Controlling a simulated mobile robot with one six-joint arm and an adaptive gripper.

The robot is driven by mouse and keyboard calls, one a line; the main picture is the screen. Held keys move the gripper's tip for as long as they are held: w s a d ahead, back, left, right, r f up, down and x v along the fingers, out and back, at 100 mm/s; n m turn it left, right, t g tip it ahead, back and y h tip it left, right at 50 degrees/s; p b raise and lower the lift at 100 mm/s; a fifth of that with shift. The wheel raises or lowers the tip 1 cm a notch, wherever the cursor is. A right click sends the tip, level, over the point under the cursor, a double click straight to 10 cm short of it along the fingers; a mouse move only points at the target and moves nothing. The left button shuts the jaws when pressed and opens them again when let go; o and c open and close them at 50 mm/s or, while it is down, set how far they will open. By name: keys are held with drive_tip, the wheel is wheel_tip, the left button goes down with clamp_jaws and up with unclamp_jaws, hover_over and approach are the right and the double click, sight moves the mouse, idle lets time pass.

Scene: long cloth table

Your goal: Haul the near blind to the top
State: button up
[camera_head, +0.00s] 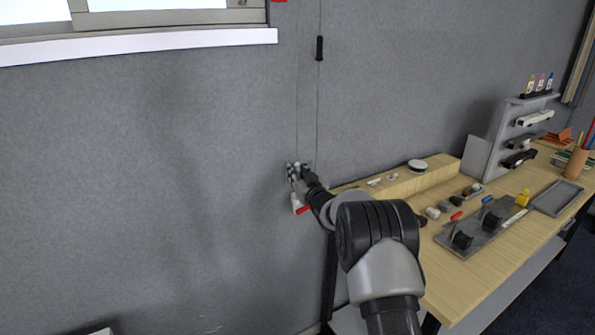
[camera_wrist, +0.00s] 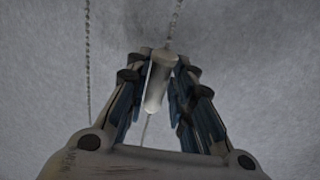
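My gripper (camera_head: 298,171) is at the grey wall, just left of the wooden table, at the lower end of a thin cord (camera_head: 297,95). In the wrist view my gripper (camera_wrist: 166,72) has its fingers close on both sides of a pale cylindrical pull (camera_wrist: 157,85), and it looks shut on it. A cord (camera_wrist: 176,22) runs above the pull and continues below it. A beaded cord (camera_wrist: 88,60) hangs apart on the left. In the head view, a second cord carries a dark handle (camera_head: 319,48) higher up. The blind itself is out of view.
A window with a white sill (camera_head: 150,43) is at the upper left. A small red and white item (camera_head: 301,208) shows below my gripper. The wooden table (camera_head: 480,275) on the right holds a grey fixture, a rack and several small parts. The wall left of my gripper is clear.

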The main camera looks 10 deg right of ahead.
drive_tip(key=shift+f, duration=0.2)
drive_tip(key=shift+s+d, duration=0.1)
drive_tip(key=shift+s+d, duration=0.1)
drive_tip(key=shift+s, duration=0.2)
drive_tip(key=s+d, duration=0.1)
drive_tip(key=s, duration=1)
drive_tip(key=shift+d+r, duration=0.2)
drive_tip(key=shift+d, duration=0.05)
